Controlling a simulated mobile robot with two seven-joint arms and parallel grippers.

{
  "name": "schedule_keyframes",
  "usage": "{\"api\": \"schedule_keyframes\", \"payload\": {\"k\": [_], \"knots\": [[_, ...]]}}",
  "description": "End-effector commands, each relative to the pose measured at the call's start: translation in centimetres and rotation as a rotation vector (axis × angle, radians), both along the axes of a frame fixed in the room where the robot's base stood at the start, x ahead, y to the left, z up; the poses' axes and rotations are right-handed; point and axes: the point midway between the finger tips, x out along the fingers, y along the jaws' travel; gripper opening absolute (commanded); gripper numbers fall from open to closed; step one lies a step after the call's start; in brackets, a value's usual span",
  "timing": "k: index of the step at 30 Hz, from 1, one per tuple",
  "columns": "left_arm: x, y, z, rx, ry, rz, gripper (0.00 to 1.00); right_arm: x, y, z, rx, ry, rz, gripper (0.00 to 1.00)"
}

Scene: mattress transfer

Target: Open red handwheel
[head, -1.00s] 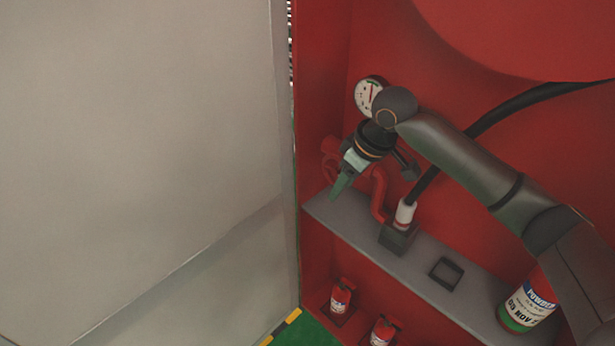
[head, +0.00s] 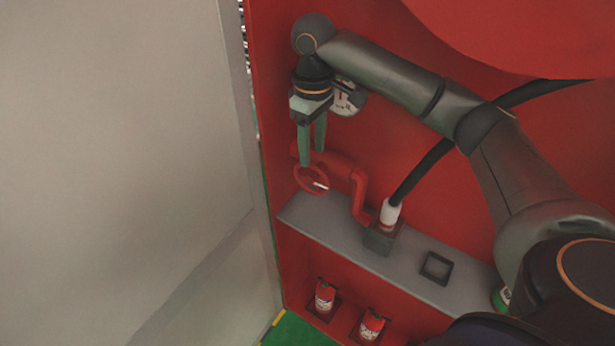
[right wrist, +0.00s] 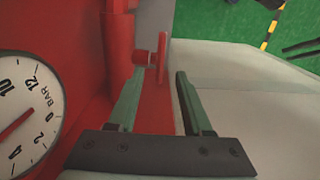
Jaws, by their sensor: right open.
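The red handwheel (head: 312,179) sits on a red pipe (head: 352,180) above the grey shelf inside the red cabinet, near its left wall. My right gripper (head: 311,160) is open and points down, its green fingertips just above the wheel in the head view. Nothing is held. I cannot tell whether a fingertip touches the wheel. My left gripper is not in view.
A pressure gauge (head: 347,97) is on the wall right beside my right gripper. A black hose with a white nozzle (head: 389,213) stands on the grey shelf (head: 330,218). Two small extinguishers (head: 325,296) stand below. A large pale panel (head: 120,150) fills the left.

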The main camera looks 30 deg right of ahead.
Motion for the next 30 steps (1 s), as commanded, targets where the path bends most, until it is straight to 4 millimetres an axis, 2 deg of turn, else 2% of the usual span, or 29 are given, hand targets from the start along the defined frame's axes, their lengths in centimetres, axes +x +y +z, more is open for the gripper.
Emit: {"api": "schedule_keyframes", "payload": {"k": [3, 9, 15, 27, 30], "knots": [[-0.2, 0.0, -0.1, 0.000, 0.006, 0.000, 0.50, -0.1, 0.0, -2.7, -0.001, 0.005, 0.001, 0.50], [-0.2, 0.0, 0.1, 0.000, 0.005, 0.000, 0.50, -0.1, 0.0, -6.6, -0.001, 0.004, 0.000, 0.50], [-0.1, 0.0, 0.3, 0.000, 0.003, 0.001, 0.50, 0.0, 0.0, -9.0, -0.001, 0.002, 0.000, 0.50], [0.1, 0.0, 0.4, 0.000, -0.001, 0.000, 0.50, 0.0, 0.1, -9.8, 0.000, -0.001, 0.001, 0.50], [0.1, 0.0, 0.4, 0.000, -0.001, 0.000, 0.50, 0.0, 0.1, -9.8, 0.000, -0.001, 0.001, 0.39]]}}
